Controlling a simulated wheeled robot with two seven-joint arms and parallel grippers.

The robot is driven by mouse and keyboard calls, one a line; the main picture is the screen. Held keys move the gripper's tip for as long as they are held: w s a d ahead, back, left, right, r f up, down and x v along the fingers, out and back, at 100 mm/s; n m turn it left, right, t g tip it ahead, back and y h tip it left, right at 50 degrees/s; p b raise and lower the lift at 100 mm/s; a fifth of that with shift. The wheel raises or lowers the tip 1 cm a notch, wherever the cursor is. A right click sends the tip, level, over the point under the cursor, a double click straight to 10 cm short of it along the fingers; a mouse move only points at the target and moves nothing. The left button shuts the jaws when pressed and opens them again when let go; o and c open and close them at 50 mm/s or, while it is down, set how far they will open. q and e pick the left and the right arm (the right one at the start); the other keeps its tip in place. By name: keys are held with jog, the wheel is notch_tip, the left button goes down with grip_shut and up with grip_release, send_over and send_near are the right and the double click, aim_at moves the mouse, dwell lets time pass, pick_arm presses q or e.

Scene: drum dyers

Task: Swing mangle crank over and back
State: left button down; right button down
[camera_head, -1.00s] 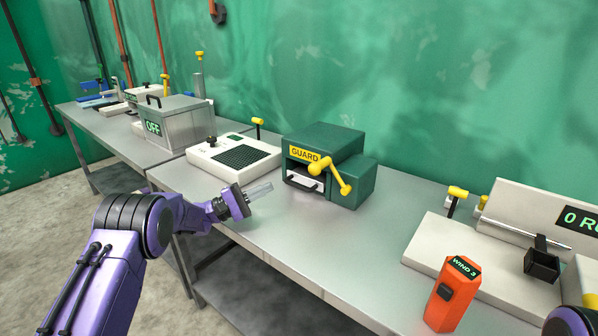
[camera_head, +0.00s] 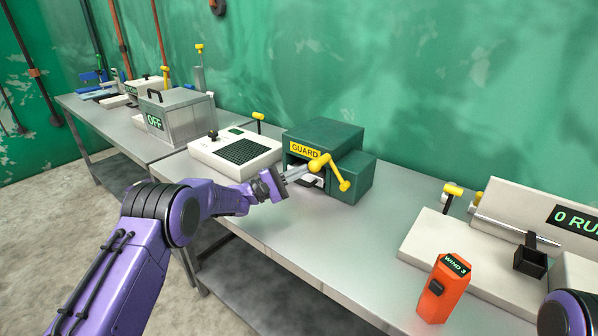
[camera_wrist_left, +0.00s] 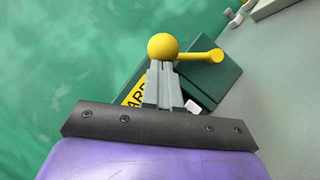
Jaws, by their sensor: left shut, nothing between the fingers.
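The mangle is a dark green box (camera_head: 345,140) with a yellow GUARD label, standing on the bench. Its yellow crank (camera_head: 341,178) is on the front, with a round hub at upper left and the arm slanting down to a knob at lower right. My left gripper (camera_head: 303,170) is shut and empty, with its fingertips right by the hub. In the left wrist view the grey fingers (camera_wrist_left: 161,85) point at the yellow ball of the crank (camera_wrist_left: 163,47); I cannot tell whether they touch. My right gripper is not in view; only part of my right arm shows at the lower right corner.
A white panel with a black grid (camera_head: 238,153) stands left of the mangle, and a grey OFF box (camera_head: 178,122) beyond it. An orange WIND 3 device (camera_head: 444,290) and a white machine (camera_head: 440,240) are to the right. The bench (camera_head: 310,235) is clear in front of the mangle.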

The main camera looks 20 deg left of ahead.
pick_arm(q)
jog(key=shift+s+r, duration=0.1)
jog(key=shift+r, duration=0.1)
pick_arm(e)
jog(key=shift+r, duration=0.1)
pick_arm(q)
jog(key=shift+d+r+m+g+p, duration=0.2)
jog(key=shift+m+g+p, duration=0.1)
jog(key=shift+m+p, duration=0.1)
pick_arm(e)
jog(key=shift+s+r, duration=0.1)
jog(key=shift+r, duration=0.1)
